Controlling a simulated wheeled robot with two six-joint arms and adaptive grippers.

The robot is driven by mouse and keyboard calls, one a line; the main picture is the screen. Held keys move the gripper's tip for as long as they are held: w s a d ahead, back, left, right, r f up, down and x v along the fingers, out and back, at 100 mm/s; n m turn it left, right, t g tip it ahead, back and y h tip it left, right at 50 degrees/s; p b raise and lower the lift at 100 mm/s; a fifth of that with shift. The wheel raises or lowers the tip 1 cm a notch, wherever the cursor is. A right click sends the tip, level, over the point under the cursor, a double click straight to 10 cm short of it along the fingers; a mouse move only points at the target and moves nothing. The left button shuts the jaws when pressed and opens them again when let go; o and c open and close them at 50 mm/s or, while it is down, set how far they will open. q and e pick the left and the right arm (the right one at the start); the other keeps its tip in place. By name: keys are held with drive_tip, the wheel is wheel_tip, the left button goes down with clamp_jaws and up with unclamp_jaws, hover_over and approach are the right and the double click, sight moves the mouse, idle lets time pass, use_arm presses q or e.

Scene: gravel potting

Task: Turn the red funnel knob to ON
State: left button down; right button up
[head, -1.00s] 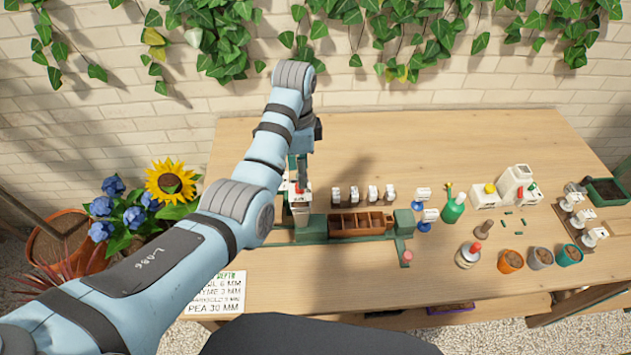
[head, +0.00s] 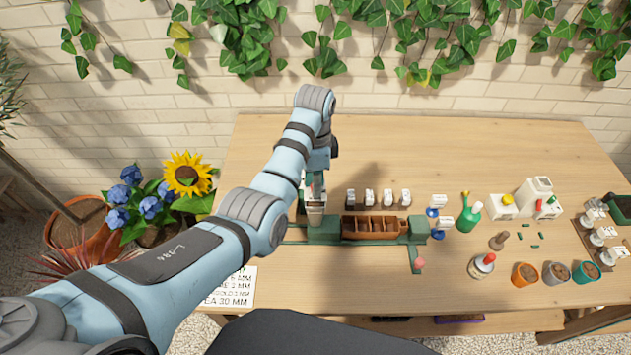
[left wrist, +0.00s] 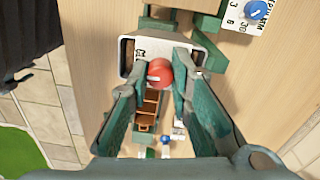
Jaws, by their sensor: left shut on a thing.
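In the left wrist view the red funnel knob (left wrist: 159,73) is a round red cap on a pale housing (left wrist: 127,62) with dark lettering partly covered. My left gripper (left wrist: 162,80) has its green fingers on either side of the knob and is shut on it. In the head view my left gripper (head: 316,183) points down over the pale funnel housing (head: 315,217) at the left end of the green rig, hiding the knob. I cannot read which setting the knob points at. My right gripper is in neither view.
The front table is mostly clear.

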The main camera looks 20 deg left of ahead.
use_arm(q)
drive_tip(key=shift+r+n, duration=0.1)
drive_tip(key=shift+n, duration=0.2)
drive_tip(key=n, duration=0.3)
drive_tip(key=shift+n, duration=0.3)
drive_tip(key=n, duration=0.9)
drive_tip(key=shift+w, duration=0.1)
drive_tip(key=n, duration=0.4)
drive_tip(key=shift+n+t, duration=0.3)
drive_tip(key=shift+n, duration=0.1)
drive_tip(key=c, duration=1.4)
unclamp_jaws()
drive_tip(key=shift+c, duration=0.2)
